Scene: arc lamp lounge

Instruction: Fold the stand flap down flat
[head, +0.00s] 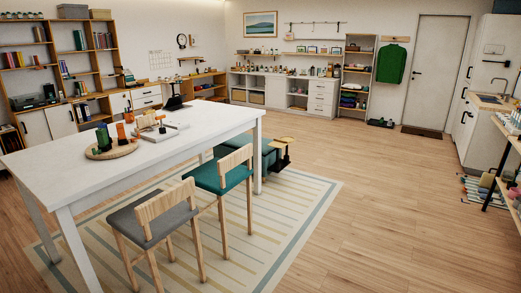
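A small dark object (174,101) stands upright or tilted near the far end of the long white table (215,120). It looks like a panel on a stand, but it is too small to tell whether it has a flap or how that flap sits. Nearer, a pale flat item (165,132) lies on the table, with a small wooden piece (146,121) at its far left side. My gripper is not in view.
The wooden floor (385,200) to the right is clear.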

